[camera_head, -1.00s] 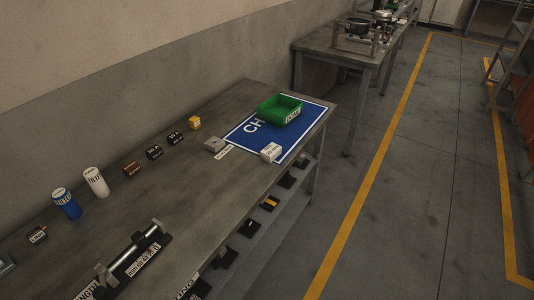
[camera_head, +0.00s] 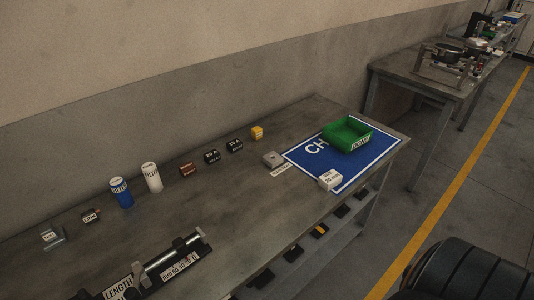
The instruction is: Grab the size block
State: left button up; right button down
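A grey metal block (camera_head: 273,159) with a dark spot on top sits on the workbench (camera_head: 225,205), left of the blue mat. A small white label (camera_head: 281,171) lies in front of it, too small to read. A white block (camera_head: 330,180) with dark print stands on the mat's front edge; its print is also unreadable, so I cannot tell which one is the size block.
A green bin (camera_head: 347,134) stands on the blue mat (camera_head: 372,170). Along the wall side are a yellow block (camera_head: 257,133), black blocks (camera_head: 212,156), a brown block (camera_head: 188,170), a white can (camera_head: 151,177) and a blue can (camera_head: 121,192). A length gauge (camera_head: 160,265) lies at the front.

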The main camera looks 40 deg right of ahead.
aim_at(329, 179)
jog(key=l+u, duration=0.25)
jog(key=l, duration=0.25)
jog(key=l+u, duration=0.2)
jog(key=l, duration=0.3)
jog(key=l+u, duration=0.25)
jog(key=l, duration=0.3)
jog(key=k+l+u, duration=0.1)
jog(key=l+u, duration=0.15)
jog(key=l, duration=0.25)
jog(key=k+l+u, duration=0.2)
jog(key=l, duration=0.25)
jog(key=l+u, duration=0.25)
jog(key=l, duration=0.25)
jog(key=k, duration=0.05)
